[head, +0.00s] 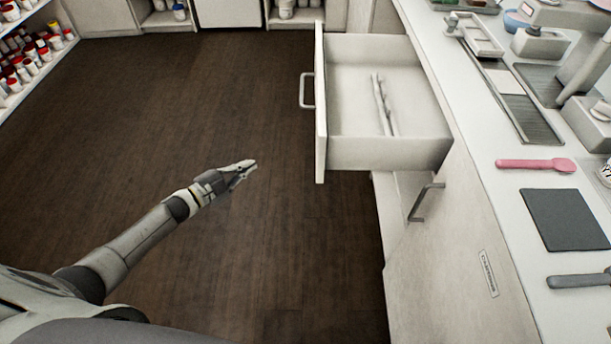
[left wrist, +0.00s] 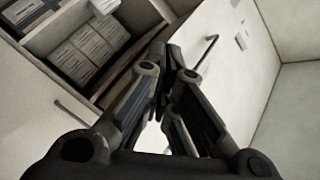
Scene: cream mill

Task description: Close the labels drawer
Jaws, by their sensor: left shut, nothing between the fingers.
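A white drawer (head: 320,110) stands pulled out from the counter in the head view. Its bar handle (head: 306,90) faces left, and long thin utensils (head: 383,104) lie inside; I see no labels in it there. The left wrist view shows an open compartment with stacks of white printed cards (left wrist: 88,52), which look like labels. I cannot tell whether it is the same drawer. My left gripper (head: 250,164) is shut and empty, over the floor left of and below the drawer front, apart from it. It also shows in the left wrist view (left wrist: 172,72). My right gripper is out of view.
A grey handle (head: 427,202) is on the cabinet below the drawer. The counter (head: 480,210) along the right holds a pink spatula (head: 536,164) and a dark mat (head: 565,220). Shelves with jars (head: 30,60) stand at the far left. The dark floor (head: 180,110) is clear.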

